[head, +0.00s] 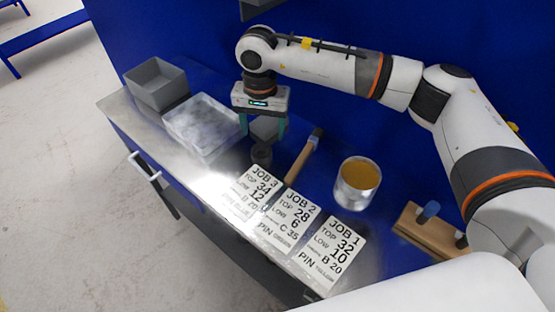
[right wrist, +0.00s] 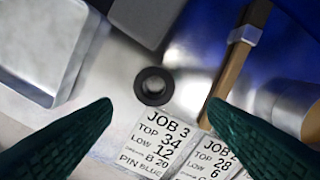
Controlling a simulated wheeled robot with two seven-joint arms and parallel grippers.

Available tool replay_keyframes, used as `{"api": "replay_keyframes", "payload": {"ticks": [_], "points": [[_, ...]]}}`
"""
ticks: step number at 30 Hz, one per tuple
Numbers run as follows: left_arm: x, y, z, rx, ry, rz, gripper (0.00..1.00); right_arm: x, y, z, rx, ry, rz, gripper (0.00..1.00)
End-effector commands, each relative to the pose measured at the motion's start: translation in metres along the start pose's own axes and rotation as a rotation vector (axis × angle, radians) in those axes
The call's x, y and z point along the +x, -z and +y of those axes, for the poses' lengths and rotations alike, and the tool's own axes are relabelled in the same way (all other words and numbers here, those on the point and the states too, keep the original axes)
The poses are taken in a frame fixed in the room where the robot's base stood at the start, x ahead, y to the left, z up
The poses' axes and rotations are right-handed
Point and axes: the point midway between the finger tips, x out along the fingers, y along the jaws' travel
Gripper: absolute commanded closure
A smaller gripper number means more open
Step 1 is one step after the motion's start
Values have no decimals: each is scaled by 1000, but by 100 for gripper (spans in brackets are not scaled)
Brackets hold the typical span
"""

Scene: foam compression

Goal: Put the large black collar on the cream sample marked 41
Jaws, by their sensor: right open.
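A black collar (head: 261,155), a short ring with a round hole, stands on the metal bench just behind the JOB 3 card. It also shows in the right wrist view (right wrist: 143,87), where its hole faces the camera. My right gripper (head: 262,128) points down above the bench near the collar. Its green fingers are wide apart and empty, and in the right wrist view (right wrist: 159,104) the collar lies between and beyond the fingertips. I cannot make out a cream sample marked 41 in either view. My left gripper is not in view.
A brush with a wooden handle (head: 302,160) lies right of the collar, and a grey block (head: 265,129) behind it. A pale tray (head: 176,123) and grey bin (head: 157,92) stand left. A tin (head: 357,196), wooden pin block (head: 425,234) and JOB cards (head: 331,252) are right and in front.

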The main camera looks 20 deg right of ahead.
Motion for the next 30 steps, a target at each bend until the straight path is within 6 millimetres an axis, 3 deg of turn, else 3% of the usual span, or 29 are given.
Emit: {"api": "replay_keyframes", "payload": {"ticks": [11,19,28,30], "points": [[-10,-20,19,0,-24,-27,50,30,0,3,-12,2,0,32],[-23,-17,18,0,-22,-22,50,68,-3,4,-11,1,0,32],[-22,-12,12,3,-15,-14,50,75,-4,4,-11,0,-2,32],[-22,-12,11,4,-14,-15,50,75,-4,4,-11,0,-2,42]]}}
